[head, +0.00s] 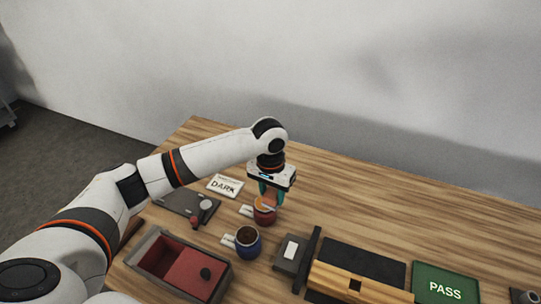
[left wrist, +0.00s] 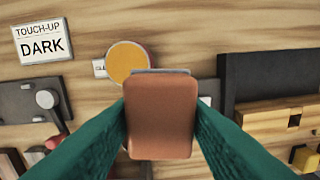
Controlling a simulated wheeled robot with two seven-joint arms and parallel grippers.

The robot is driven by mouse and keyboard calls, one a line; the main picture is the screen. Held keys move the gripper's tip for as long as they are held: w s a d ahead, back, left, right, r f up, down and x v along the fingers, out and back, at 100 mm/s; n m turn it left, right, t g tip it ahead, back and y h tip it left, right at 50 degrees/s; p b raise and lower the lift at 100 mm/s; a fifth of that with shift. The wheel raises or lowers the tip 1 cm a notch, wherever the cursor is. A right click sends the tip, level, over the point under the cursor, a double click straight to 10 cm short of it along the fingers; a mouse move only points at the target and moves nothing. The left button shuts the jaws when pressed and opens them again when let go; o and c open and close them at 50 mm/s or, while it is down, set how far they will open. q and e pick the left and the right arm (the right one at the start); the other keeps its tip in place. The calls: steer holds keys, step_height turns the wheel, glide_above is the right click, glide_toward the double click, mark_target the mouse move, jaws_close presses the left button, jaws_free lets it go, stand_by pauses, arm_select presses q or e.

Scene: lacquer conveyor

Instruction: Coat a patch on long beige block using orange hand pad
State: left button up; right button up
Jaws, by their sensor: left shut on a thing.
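My left gripper (head: 270,193) has teal fingers and is shut on the orange-brown hand pad (left wrist: 162,117), which shows between the fingers in the left wrist view. In the head view it hangs over a red pot (head: 265,216). The pot's round amber top (left wrist: 128,58) shows just beyond the pad in the left wrist view; I cannot tell whether they touch. The long beige block (head: 350,284) lies at the front right, with a dark square on its top. It also shows in the left wrist view (left wrist: 272,117). My right gripper is not in view.
A card reading DARK (head: 226,186) lies behind. A red-lined tray (head: 160,258), a grey unit (head: 284,266) and a green PASS panel (head: 445,284) stand nearby. The back right tabletop is clear.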

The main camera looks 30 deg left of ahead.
mark_target(264, 193)
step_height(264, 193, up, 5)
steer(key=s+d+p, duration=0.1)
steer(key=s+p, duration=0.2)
arm_select(q)
steer(key=w+a, duration=0.1)
steer(key=w+a+f+b, duration=0.1)
steer(key=w+a+b, duration=0.1)
steer(key=a, duration=0.1)
steer(key=shift+w+a+f, duration=0.1)
steer(key=shift+w+f, duration=0.05)
steer(key=shift+f, duration=0.25)
step_height(264, 193, down, 3)
steer(key=b, duration=0.4)
steer(key=shift+f+b, duration=0.55)
steer(key=shift+b, duration=0.5)
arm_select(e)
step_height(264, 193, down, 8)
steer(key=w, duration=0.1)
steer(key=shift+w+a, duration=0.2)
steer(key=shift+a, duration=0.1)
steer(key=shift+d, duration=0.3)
